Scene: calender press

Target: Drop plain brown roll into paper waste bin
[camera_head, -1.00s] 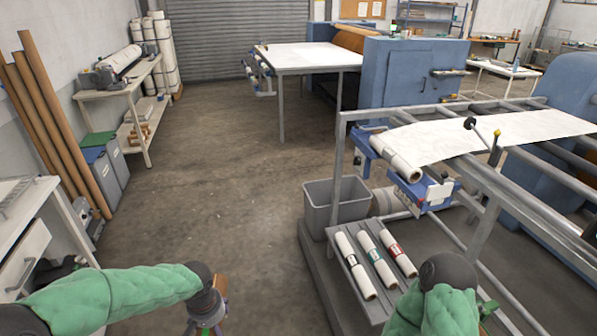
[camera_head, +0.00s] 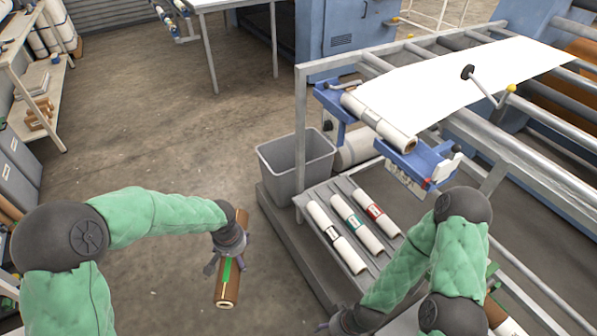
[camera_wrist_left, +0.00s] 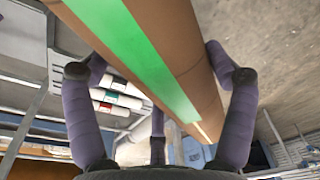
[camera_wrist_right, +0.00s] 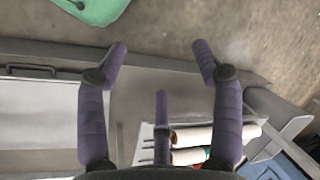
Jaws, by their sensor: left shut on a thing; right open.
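A brown roll (camera_head: 231,285) with a lengthwise green stripe is held in the air over the bare floor, left of the press. My left gripper (camera_head: 226,264) is shut around it, and the roll (camera_wrist_left: 185,40) fills the space between the fingers in the left wrist view. My right gripper (camera_wrist_right: 160,62) is open and empty in the right wrist view, low near the front of the press shelf.
Several white rolls with coloured bands (camera_head: 348,225) lie on a slatted shelf right of the bin. A white roll (camera_head: 380,120) sits in a blue holder above. Grey bins (camera_head: 18,165) stand by the left wall. The floor between is clear.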

